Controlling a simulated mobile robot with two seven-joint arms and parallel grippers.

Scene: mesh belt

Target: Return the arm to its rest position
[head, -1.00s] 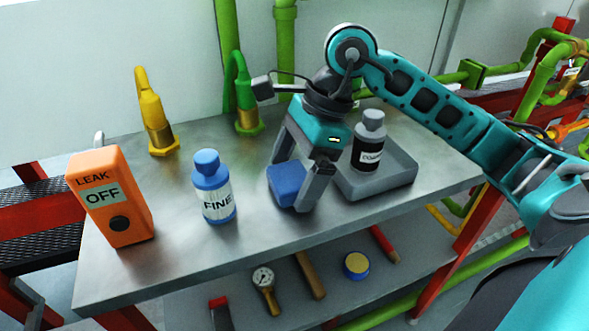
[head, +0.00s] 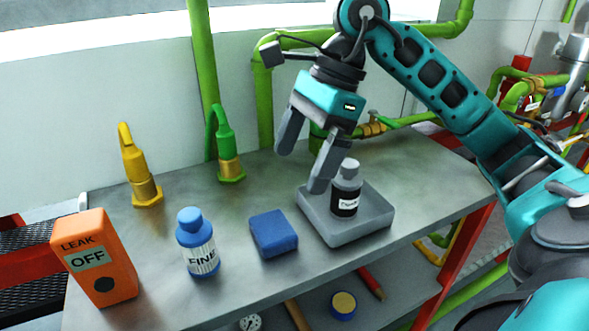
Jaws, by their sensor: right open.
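My right gripper (head: 299,172) is open and empty. It hangs above the metal table (head: 265,191), between the blue block and the back edge, with its right finger in front of the grey tray's (head: 352,235) left rear side. The blue block (head: 274,233) lies on the table left of the tray, clear of the fingers. A dark bottle with a grey cap (head: 346,190) stands upright in the tray, just right of the right finger. My right arm (head: 430,80) reaches in from the right. My left gripper is not in view.
A blue bottle labelled FINE (head: 198,245) and an orange LEAK OFF box (head: 95,257) stand at the front left. A yellow nozzle (head: 138,170) and a green nozzle (head: 225,150) stand behind. A lower shelf holds a yellow-topped tin (head: 343,304) and tools.

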